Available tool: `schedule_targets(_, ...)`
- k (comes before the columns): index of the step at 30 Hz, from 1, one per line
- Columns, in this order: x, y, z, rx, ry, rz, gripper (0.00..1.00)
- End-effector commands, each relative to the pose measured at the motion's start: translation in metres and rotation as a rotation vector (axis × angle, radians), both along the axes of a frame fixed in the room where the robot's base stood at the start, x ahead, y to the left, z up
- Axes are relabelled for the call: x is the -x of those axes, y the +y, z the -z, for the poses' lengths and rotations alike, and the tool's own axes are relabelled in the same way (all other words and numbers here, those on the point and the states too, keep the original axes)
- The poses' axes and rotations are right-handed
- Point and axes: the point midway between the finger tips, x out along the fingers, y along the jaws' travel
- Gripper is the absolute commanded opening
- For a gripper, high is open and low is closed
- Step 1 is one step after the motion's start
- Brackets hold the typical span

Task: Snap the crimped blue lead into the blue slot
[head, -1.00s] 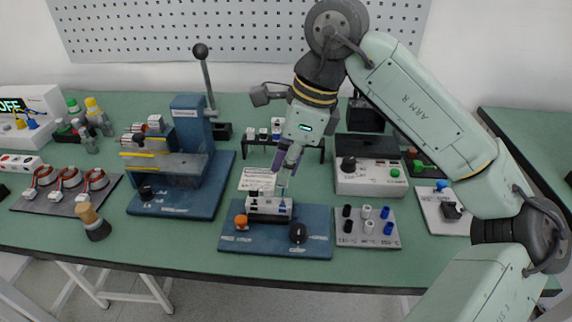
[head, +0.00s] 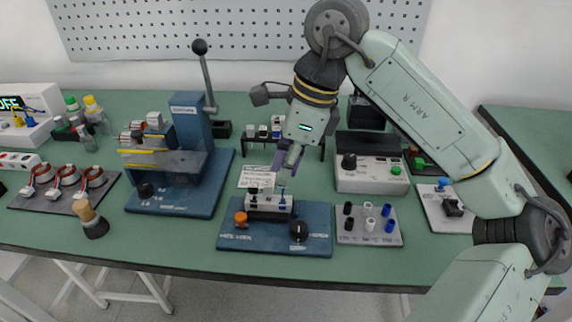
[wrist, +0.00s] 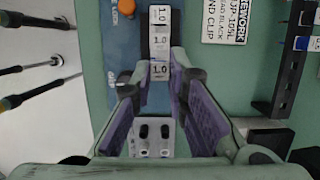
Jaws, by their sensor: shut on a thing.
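A white connector block (head: 262,207) with dark pieces on top sits on a blue fixture base (head: 265,242) near the table's front edge. The block also shows in the wrist view (wrist: 160,42), with faces marked 1.0. My gripper (head: 284,176) points down just above the block's right end. It is shut on a thin bluish lead (head: 283,190), which reaches down to the block's right end. I cannot tell whether the lead is seated in the slot. In the wrist view the jaws (wrist: 153,82) flank the line of the block, and the lead itself is not clear.
The fixture base carries an orange knob (head: 240,219) and a black knob (head: 298,231). A plate of black, white and blue pegs (head: 368,232) stands close on the right. A blue lever press (head: 190,150) stands left. A control box (head: 372,178) stands behind the pegs.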

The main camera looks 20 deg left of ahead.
Motion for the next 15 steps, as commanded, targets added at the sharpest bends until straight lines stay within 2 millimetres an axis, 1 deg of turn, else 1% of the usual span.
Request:
schedule_targets(6,0.0,-0.0001,0.0106,0.0,0.0,0.0,0.0)
schedule_targets(15,0.0,0.0,0.0102,0.0,0.0,0.0,0.0)
